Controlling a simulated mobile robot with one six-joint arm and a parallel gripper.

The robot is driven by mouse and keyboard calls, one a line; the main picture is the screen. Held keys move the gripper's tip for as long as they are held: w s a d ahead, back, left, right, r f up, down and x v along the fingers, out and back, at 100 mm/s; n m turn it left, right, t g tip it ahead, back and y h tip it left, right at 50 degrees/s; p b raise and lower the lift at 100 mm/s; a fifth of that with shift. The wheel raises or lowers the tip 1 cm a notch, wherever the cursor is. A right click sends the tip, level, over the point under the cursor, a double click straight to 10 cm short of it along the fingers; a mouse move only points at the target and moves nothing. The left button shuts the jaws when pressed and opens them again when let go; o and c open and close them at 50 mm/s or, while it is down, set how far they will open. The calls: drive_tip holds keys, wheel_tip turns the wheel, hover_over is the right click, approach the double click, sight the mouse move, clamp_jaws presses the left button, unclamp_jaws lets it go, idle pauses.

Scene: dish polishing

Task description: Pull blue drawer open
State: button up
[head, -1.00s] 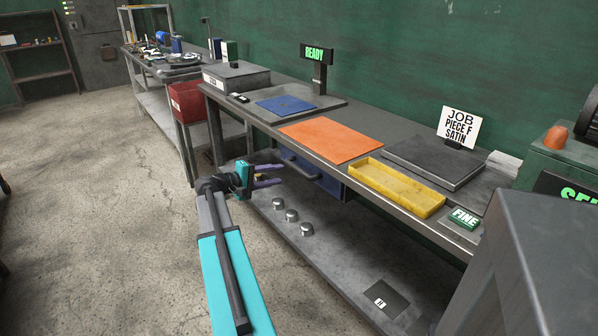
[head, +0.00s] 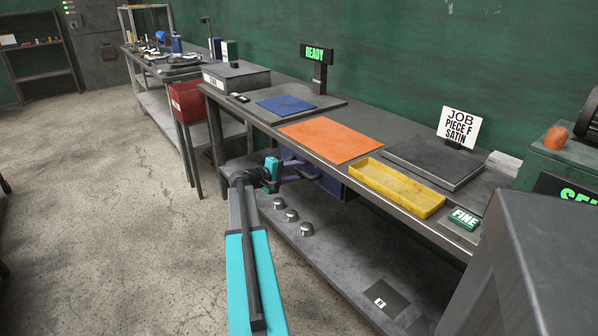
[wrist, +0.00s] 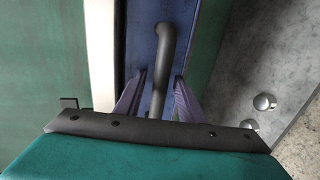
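The blue drawer (head: 328,182) is under the bench top, left of the middle of the bench, and my arm hides part of it in the head view. In the wrist view its blue front (wrist: 155,62) carries a dark bar handle (wrist: 162,60). My gripper (head: 300,168) is at the drawer front. In the wrist view the two purple fingers of my gripper (wrist: 158,85) are apart, one on each side of the handle. I see gaps between the handle and both fingers. The drawer looks shut, though its front is partly hidden.
The bench top holds an orange mat (head: 330,140), a blue mat (head: 286,104) and a yellow tray (head: 397,187). Several metal knobs (head: 291,215) stand on the lower shelf below my gripper. A red bin (head: 187,101) is at the left. The floor in front is clear.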

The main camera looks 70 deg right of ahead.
drive_tip(key=shift+c, duration=0.5)
clamp_jaws()
drive_tip(key=shift+s+a, duration=0.1)
drive_tip(key=shift+a, duration=0.1)
